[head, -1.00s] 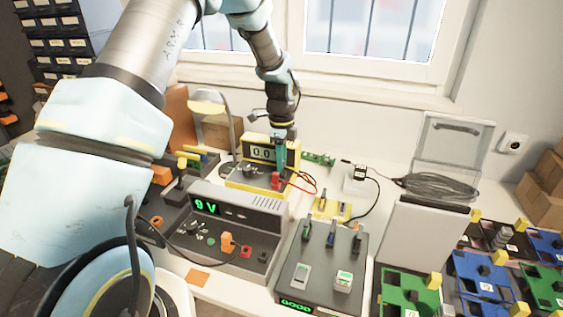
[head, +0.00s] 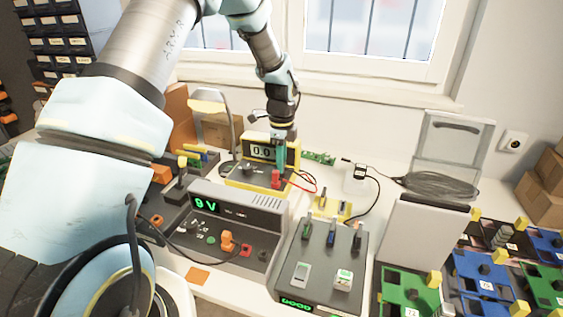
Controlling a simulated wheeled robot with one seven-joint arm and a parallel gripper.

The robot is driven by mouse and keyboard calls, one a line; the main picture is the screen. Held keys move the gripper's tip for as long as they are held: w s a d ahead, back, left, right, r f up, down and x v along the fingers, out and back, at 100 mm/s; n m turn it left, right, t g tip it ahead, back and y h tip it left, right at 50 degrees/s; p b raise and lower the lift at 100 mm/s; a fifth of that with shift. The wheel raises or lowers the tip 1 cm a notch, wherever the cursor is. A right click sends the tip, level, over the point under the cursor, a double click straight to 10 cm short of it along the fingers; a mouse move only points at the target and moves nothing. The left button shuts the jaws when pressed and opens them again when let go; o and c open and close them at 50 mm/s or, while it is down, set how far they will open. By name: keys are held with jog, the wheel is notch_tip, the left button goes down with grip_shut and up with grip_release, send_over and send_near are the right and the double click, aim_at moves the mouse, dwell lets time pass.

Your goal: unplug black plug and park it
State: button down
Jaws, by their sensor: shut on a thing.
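The yellow meter (head: 238,181) with a lit display stands at the back middle of the bench. A red plug (head: 276,180) sits at its right front, with a red lead curving off to the right. My gripper (head: 281,166) points down at the meter's right side, just behind the red plug. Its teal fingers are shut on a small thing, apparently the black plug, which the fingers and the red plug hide. I cannot tell whether that plug is still in its socket. A yellow holder (head: 345,209) stands to the right of the meter.
A 9 V power supply (head: 238,201) with an orange plug (head: 227,240) stands in front of the meter. A grey test box (head: 318,265) is to its right. A lamp (head: 208,107) stands behind left. A black cable and adapter (head: 360,172) lie at right.

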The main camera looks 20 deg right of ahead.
jog(key=c, duration=0.7)
grip_release()
jog(key=shift+r, duration=0.1)
notch_tip(320, 180, up, 11)
jog(key=b, duration=0.3)
jog(key=s+a+n, duration=0.2)
jog(key=a+n, duration=0.9)
jog(key=a, duration=0.7)
jog(key=s+a+n, duration=0.5)
jog(key=a+n, duration=0.2)
jog(key=s+a+f+n+t, duration=0.1)
jog(key=s+a+n, duration=0.4)
jog(key=a+n, duration=0.2)
jog(key=shift+a+f+t, duration=0.15)
jog(key=shift+a+t, duration=0.15)
